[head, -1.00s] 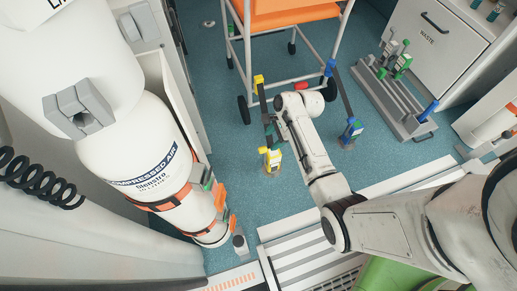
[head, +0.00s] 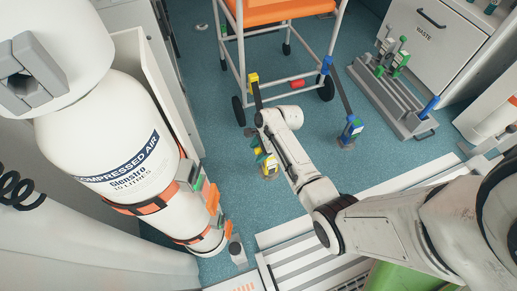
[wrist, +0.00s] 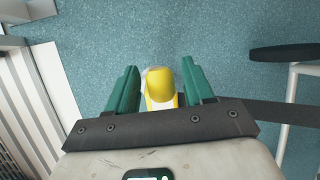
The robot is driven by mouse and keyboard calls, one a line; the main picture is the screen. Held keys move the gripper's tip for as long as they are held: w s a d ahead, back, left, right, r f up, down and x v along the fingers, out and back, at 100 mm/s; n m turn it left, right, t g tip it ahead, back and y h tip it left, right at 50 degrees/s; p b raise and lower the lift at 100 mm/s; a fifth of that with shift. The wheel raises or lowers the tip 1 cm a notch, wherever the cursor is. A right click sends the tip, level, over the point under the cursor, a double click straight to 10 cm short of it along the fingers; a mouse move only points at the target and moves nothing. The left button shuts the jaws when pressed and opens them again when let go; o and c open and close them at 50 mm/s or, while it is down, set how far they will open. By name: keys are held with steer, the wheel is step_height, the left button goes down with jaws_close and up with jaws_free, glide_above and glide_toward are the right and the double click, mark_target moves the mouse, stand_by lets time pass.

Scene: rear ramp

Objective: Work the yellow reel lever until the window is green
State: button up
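The yellow reel (head: 268,166) stands on the blue floor, left of my arm in the head view. Its yellow lever (wrist: 160,84) shows from above in the wrist view, between my two green fingers. My gripper (wrist: 160,78) is open, with one finger on each side of the lever and a small gap visible on both sides. In the head view my gripper (head: 259,150) is at the reel and partly covers it. The reel's window cannot be made out in either view, so its colour cannot be told.
A dark strap runs to a yellow hook (head: 253,78) on the orange-seated chair (head: 270,14). A blue reel (head: 351,129) stands to the right, its strap rising to a blue hook (head: 327,64). A compressed-air cylinder (head: 130,160) fills the left. A grey rack (head: 395,105) stands right.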

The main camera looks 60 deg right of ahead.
jaws_close()
stand_by(0.3)
steer(key=s+a+f+n+t+h+p, duration=0.1)
steer(key=s+a+f+t+h+p, duration=0.1)
steer(key=s+a+t+p, duration=0.2)
steer(key=shift+s+f+t+h+p, duration=0.35)
steer(key=shift+s+p, duration=0.4)
steer(key=shift+s, duration=0.25)
stand_by(0.3)
steer(key=shift+o, duration=0.3)
jaws_free()
steer(key=shift+r, duration=0.15)
